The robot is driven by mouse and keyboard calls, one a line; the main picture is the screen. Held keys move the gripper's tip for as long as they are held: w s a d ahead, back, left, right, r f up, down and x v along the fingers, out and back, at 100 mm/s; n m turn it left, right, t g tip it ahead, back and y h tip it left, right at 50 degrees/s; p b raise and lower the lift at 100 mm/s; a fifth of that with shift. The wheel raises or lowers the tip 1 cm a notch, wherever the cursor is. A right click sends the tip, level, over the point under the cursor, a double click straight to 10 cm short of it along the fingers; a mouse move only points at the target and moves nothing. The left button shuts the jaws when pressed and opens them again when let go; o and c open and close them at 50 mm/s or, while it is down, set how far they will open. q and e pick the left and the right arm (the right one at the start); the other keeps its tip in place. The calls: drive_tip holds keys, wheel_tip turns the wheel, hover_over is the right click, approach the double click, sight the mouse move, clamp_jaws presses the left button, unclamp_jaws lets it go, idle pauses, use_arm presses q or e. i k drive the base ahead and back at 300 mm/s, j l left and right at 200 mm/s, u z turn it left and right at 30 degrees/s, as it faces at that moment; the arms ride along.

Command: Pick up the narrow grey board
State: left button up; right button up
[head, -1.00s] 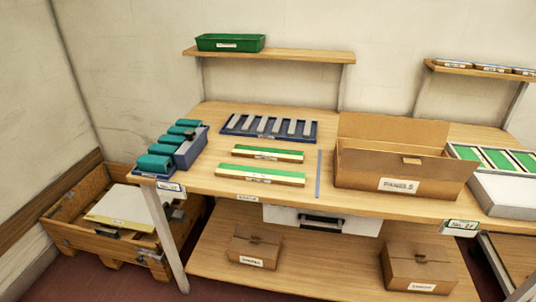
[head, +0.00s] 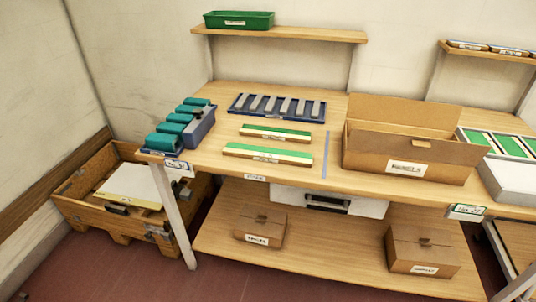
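Several narrow grey strips (head: 270,104) stand side by side in a dark blue rack (head: 318,113) at the back of the wooden workbench (head: 215,165). A thin blue-grey strip (head: 325,155) lies along the bench top, left of the open cardboard box; I cannot tell whether it is a board or a marking. Two long boards with green and cream faces, a shorter one (head: 275,133) and a longer one (head: 267,154), lie in front of the rack. Neither of my grippers shows in the head view.
Teal rolls (head: 163,141) with a blue-grey bin (head: 200,128) stand at the bench's left end. An open cardboard box (head: 405,160) is on the right. A green bin (head: 239,20) sits on the shelf above. A wooden crate (head: 75,205) stands on the floor at left.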

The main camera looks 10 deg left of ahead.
sight(274, 155)
drive_tip(key=i+j+z, duration=0.35)
drive_tip(key=j, duration=0.25)
drive_tip(key=j+z, duration=0.2)
drive_tip(key=i+j+z, duration=0.2)
drive_tip(key=j, duration=0.25)
drive_tip(key=k, duration=0.05)
